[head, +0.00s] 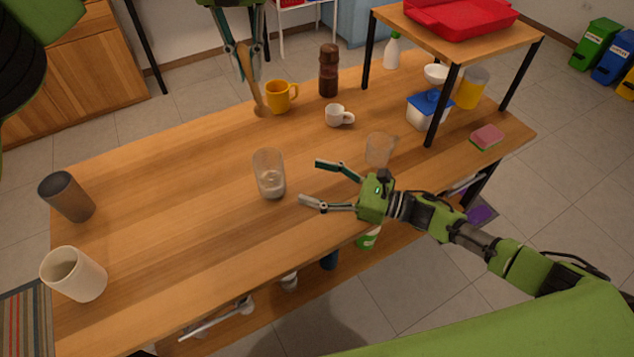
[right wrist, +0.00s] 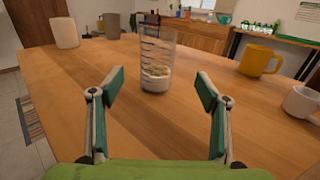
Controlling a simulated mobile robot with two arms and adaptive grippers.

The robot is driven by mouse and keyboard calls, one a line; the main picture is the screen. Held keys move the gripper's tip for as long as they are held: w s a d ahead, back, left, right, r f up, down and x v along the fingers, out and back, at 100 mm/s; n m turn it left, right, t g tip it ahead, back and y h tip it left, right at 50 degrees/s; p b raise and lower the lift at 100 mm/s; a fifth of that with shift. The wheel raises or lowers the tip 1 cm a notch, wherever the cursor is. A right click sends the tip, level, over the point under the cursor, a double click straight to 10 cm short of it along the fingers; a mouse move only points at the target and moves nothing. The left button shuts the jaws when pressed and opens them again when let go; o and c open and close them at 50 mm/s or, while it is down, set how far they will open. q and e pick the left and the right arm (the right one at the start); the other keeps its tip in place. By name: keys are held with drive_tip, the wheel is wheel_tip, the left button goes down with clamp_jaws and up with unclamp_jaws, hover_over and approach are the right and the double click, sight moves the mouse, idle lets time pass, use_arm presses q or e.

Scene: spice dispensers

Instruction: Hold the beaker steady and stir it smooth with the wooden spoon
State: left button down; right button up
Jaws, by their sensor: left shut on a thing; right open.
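The beaker (head: 269,172) is clear glass and stands upright on the table, with pale, lumpy contents in its bottom. In the right wrist view the beaker (right wrist: 157,62) stands ahead of the fingers, with dark blue markings on its side. My right gripper (head: 318,182) is open and empty just right of the beaker, its fingers toward it but apart from it. My left gripper (head: 246,65) is shut on the wooden spoon (head: 260,109), which hangs bowl-down at the table's far side, away from the beaker.
A yellow mug (head: 279,97), a brown grinder (head: 328,72) and a white cup (head: 336,116) stand at the back. A clear jug (head: 379,150) is beside my right gripper. A grey tumbler (head: 68,197) and a cream cup (head: 75,275) stand left. The table between them and the beaker is clear.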

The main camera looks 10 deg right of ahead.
sight(270, 171)
drive_tip(key=shift+s+a+f, duration=0.1)
drive_tip(key=shift+a+f, duration=0.05)
drive_tip(key=shift+a, duration=0.15)
drive_tip(key=x, duration=1.1)
drive_tip(key=shift+a, duration=0.3)
drive_tip(key=c, duration=1.3)
drive_tip(key=shift+c, duration=0.2)
